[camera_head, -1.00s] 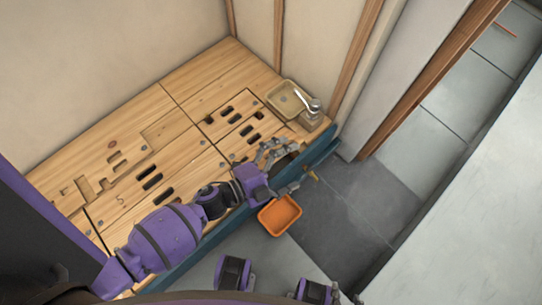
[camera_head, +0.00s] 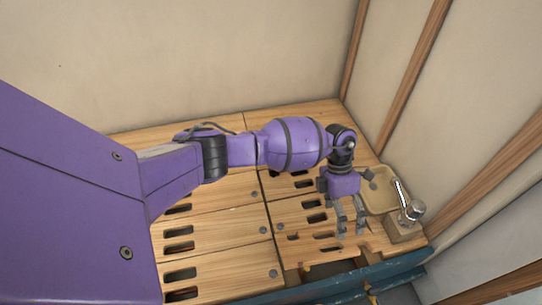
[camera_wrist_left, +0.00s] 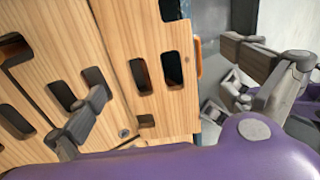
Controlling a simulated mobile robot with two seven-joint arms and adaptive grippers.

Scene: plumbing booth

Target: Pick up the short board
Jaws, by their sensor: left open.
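A short, light wooden board (camera_head: 298,249) with dark slots and a notched edge lies at the front right of the wooden deck. In the left wrist view a slotted board (camera_wrist_left: 122,57), which looks like the same one, runs between my fingers. My left gripper (camera_head: 351,234) points down over the board's right part. It is open, with one finger on each side of the board in the wrist view (camera_wrist_left: 172,88). I cannot tell whether either finger touches it. My right gripper is not in view.
A tan basin (camera_head: 378,200) and a metal tap (camera_head: 414,210) on a wooden block stand just right of my left gripper. A dark opening (camera_head: 335,268) and a blue front edge (camera_head: 325,291) lie in front of the board. Walls close the back and right.

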